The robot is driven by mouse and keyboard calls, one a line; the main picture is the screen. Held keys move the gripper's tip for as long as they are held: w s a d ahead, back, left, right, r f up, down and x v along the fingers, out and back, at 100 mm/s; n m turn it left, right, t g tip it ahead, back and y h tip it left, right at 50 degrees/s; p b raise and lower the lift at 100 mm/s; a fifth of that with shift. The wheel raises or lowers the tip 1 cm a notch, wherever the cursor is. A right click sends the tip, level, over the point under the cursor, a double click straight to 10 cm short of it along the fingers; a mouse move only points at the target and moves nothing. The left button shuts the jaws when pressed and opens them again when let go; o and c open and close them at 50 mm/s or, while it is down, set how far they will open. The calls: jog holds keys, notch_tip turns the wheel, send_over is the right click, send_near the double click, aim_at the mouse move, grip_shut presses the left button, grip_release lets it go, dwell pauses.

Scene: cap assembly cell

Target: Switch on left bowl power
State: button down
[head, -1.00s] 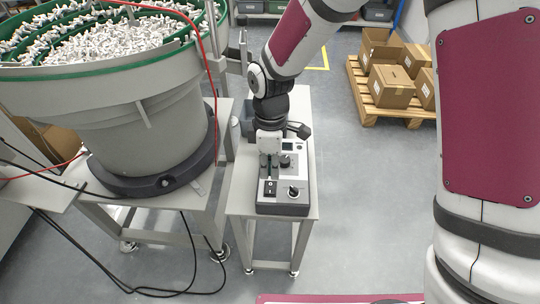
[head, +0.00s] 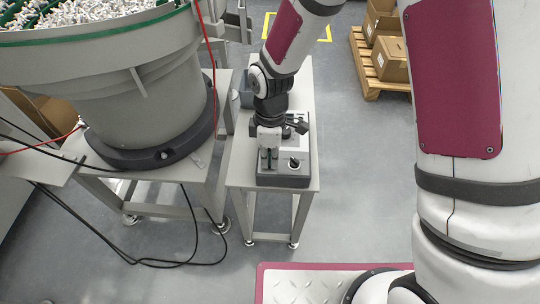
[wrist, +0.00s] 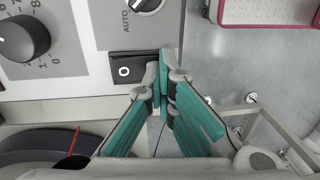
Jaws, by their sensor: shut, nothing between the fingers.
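The control box (head: 284,180) sits on a narrow grey stand and has a grey top panel. Its black rocker switch (wrist: 124,71) shows a white O on the visible left part in the wrist view. My gripper (head: 268,165) points down at the box with its teal-padded fingers closed together and empty. In the wrist view the fingertips (wrist: 165,68) cover the right end of the rocker; I cannot tell whether they touch it. In the head view the gripper hides the rocker. The bowl feeder (head: 140,100) stands left of the stand.
A black selector knob (head: 294,162) sits right of the gripper, and a large numbered dial (wrist: 24,38) shows in the wrist view. Loose cables (head: 160,261) hang to the floor on the left. A pallet (head: 371,74) with boxes stands at the back right. The floor right of the stand is clear.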

aim_at(270, 167)
dwell(0.3)
jog(key=shift+w+d+r, duration=0.1)
jog(key=shift+w+r, duration=0.2)
jog(key=shift+w, duration=0.35)
jog(key=shift+r+p, duration=0.5)
notch_tip(270, 167, up, 13)
jog(key=s+p, duration=0.1)
jog(key=p, duration=0.2)
jog(key=shift+s, duration=0.35)
